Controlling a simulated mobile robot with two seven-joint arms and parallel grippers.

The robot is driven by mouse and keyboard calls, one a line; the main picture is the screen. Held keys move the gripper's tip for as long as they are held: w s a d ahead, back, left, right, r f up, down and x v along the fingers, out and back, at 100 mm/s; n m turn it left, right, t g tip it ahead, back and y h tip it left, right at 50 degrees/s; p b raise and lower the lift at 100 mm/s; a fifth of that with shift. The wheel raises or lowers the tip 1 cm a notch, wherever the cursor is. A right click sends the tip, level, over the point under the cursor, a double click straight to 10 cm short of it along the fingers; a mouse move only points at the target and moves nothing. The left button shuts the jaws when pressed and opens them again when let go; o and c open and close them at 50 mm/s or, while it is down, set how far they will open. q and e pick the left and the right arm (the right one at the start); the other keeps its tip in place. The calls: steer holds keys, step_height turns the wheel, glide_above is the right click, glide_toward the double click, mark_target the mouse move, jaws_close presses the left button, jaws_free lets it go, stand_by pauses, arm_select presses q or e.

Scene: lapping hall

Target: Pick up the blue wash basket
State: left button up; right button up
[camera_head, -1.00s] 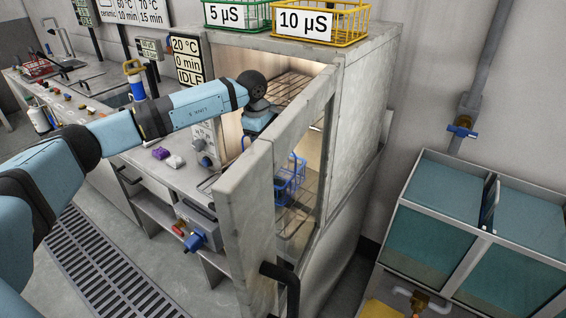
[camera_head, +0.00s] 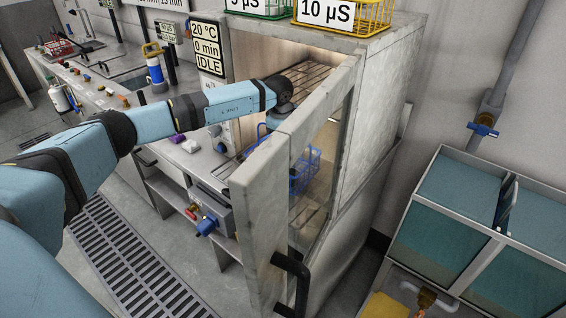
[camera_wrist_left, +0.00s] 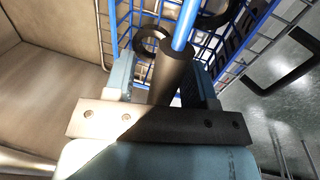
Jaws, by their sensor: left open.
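The blue wash basket (camera_head: 305,172) is a blue wire basket inside the open cabinet, seen partly through the glass of its door. In the left wrist view its blue wires (camera_wrist_left: 248,42) fill the top, with dark ring-like parts among them. My left gripper (camera_wrist_left: 165,75) is open at the basket. A dark cylinder (camera_wrist_left: 172,72) with a blue rod lies between its fingers; it looks like the basket's handle grip, and I cannot tell whether the fingers touch it. In the head view the door hides the fingers. My right gripper is not in view.
The cabinet door (camera_head: 262,205) stands open close to my left arm, with a dark handle (camera_head: 292,275). A wire rack (camera_head: 305,80) is inside the cabinet. Green (camera_head: 262,8) and yellow (camera_head: 365,15) baskets stand on top. Teal tanks (camera_head: 455,195) stand at the right.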

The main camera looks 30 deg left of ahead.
arm_select(q)
steer(key=shift+r, duration=0.15)
jaws_close()
